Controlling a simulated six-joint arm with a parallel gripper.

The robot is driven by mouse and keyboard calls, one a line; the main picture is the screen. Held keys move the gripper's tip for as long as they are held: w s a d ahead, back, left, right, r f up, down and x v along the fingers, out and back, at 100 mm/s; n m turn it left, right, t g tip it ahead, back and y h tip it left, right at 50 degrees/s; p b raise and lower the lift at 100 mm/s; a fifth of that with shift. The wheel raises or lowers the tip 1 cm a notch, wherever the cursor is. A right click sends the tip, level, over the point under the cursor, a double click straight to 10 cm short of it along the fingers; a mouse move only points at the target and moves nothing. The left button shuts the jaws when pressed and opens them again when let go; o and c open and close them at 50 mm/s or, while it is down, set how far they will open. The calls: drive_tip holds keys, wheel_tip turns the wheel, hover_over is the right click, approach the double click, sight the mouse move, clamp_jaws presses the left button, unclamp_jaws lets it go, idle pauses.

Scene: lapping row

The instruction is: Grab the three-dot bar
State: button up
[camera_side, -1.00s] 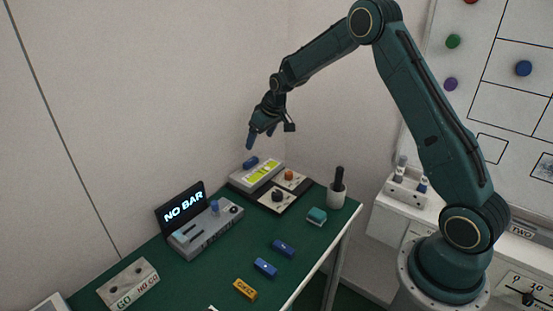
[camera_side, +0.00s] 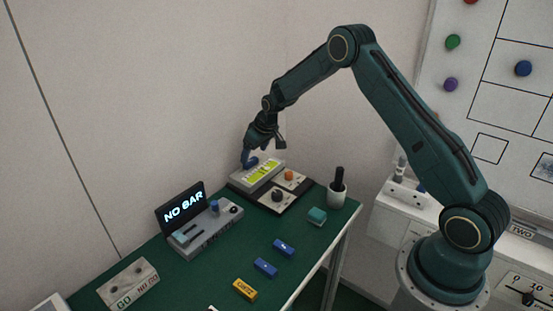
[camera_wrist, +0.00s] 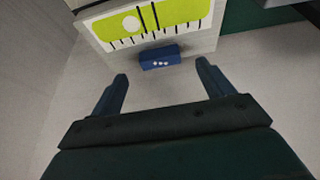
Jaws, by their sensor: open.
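The three-dot bar (camera_wrist: 160,58) is a small blue block with three white dots. In the wrist view it lies on the pale surface below the yellow-green scale, ahead of and between my fingers. My gripper (camera_wrist: 162,82) is open and empty, its two fingertips short of the bar on either side. In the side view my gripper (camera_side: 247,163) is low over the back end of the device with the yellow-green scale (camera_side: 262,171). The bar is hard to tell from the dark blue fingers there.
Two blue bars (camera_side: 266,267) (camera_side: 284,248) and a yellow bar (camera_side: 245,289) lie on the green table (camera_side: 205,275). A display reading NO BAR (camera_side: 183,207), a teal block (camera_side: 317,215) and a white cup with a black handle (camera_side: 337,192) stand nearby. The wall is close behind.

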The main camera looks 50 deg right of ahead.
sight(251, 160)
drive_tip(key=shift+x, duration=2.05)
drive_tip(key=shift+w, duration=0.1)
drive_tip(key=shift+r, duration=0.1)
drive_tip(key=c, duration=1.1)
